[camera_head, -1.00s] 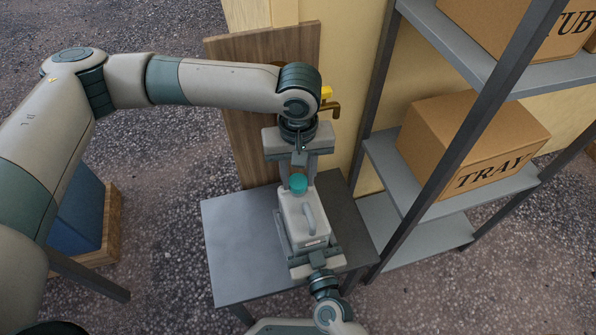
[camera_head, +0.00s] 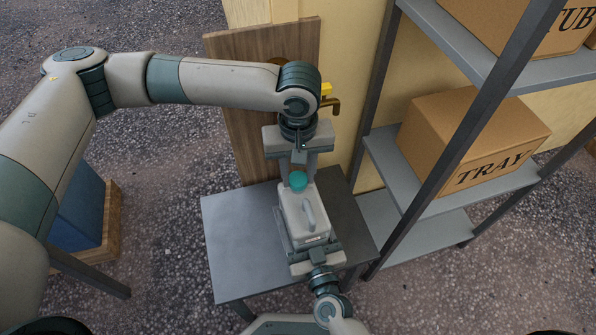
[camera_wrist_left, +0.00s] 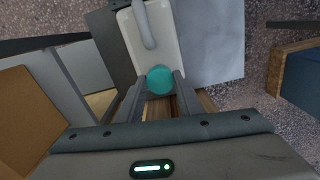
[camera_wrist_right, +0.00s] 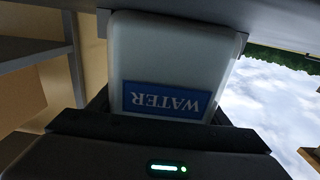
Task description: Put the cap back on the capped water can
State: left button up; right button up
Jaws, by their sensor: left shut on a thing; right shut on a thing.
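The water can (camera_head: 301,218) is a pale box with a grey handle on top, on the small grey metal table (camera_head: 235,242). In the right wrist view its side (camera_wrist_right: 170,60) carries a blue WATER label. My right gripper (camera_head: 312,252) is shut on the can from the near side. The teal round cap (camera_head: 298,181) is at the far end of the can's top. My left gripper (camera_head: 298,172) is shut on the cap; its fingers flank the cap (camera_wrist_left: 160,80) in the left wrist view. The cap hides the spout, so I cannot tell whether it is seated.
A brown wooden board (camera_head: 245,90) and a tap with a yellow part (camera_head: 327,90) are behind the table. A metal shelf (camera_head: 415,180) with a TRAY box (camera_head: 470,140) stands at right. The table's left part is clear.

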pick_arm(q)
jog(key=shift+f, duration=0.4)
